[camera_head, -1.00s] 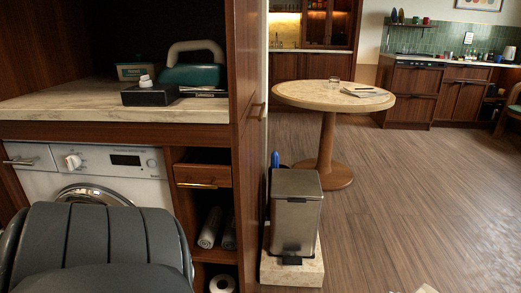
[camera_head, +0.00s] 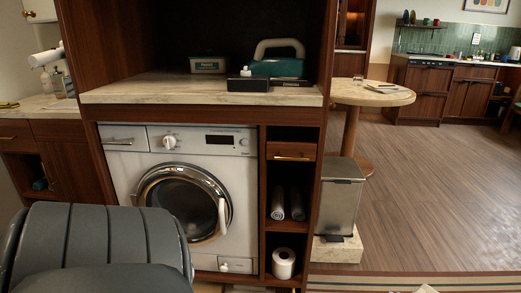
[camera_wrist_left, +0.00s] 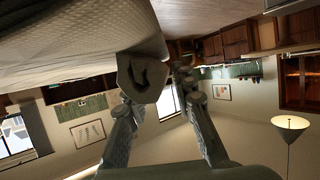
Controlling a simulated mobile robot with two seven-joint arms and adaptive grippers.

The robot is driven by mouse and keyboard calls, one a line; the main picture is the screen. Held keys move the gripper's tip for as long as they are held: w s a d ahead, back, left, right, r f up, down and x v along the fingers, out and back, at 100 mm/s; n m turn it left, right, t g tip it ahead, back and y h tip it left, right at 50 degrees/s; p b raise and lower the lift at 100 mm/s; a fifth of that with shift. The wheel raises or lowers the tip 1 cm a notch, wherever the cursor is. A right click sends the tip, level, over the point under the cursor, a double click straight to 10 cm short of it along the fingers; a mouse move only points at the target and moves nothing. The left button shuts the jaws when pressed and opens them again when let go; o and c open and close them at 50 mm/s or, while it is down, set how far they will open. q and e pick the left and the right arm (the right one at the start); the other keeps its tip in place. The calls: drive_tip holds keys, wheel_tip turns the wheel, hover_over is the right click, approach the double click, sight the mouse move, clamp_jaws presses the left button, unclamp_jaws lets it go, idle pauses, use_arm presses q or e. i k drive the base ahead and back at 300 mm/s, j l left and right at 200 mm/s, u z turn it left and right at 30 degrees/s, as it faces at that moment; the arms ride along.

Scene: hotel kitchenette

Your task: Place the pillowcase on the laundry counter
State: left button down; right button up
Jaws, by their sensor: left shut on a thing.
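The laundry counter (camera_head: 150,91), a pale stone-like top, sits above a white washing machine in the head view. In the left wrist view, my left gripper (camera_wrist_left: 160,88) is shut on a grey folded cloth end, which I take as the pillowcase (camera_wrist_left: 143,72). A larger pale grey textured surface (camera_wrist_left: 70,35) fills the upper left; I cannot tell whether it is the same cloth. My left gripper does not show in the head view, so its distance to the counter is hidden. My right gripper is not in view.
On the counter are a teal iron (camera_head: 278,66), a green-grey box (camera_head: 208,65) and a black box (camera_head: 248,84). The front left of the counter is clear. A steel bin (camera_head: 340,195) stands right of the cabinet, and a round table (camera_head: 375,97) stands behind it.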

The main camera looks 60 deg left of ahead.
sight(158, 84)
drive_tip(key=k, duration=0.95)
drive_tip(key=u, duration=0.05)
